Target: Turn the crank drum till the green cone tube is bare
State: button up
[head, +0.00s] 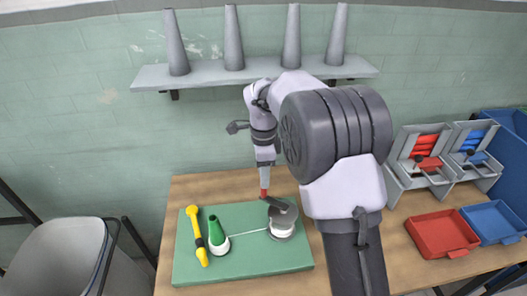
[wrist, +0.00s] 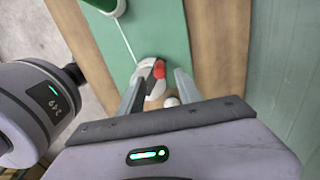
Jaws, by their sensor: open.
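The green cone tube (head: 217,233) stands on a green board (head: 190,270), with white yarn around its lower part and bare green above. A white thread runs from it to the crank drum (head: 282,229), which carries white yarn under a grey top. In the wrist view the drum (wrist: 148,69) lies just beyond my gripper (wrist: 158,82). My gripper is open, and a red knob (wrist: 159,69) shows between its fingertips. I cannot tell whether the fingers touch it. The cone's white base (wrist: 105,5) is cut off at the top of the wrist view.
A yellow tool (head: 201,236) lies left of the cone. Red (head: 443,233) and blue (head: 492,221) trays are on the table at right, before grey racks (head: 400,172). A shelf (head: 205,74) with grey cones is on the wall. A grey bin (head: 50,255) stands at left.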

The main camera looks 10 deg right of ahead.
notch_tip(320, 180, up, 11)
jog(key=p, duration=0.3)
jog(key=shift+r, duration=0.15)
dwell(0.4)
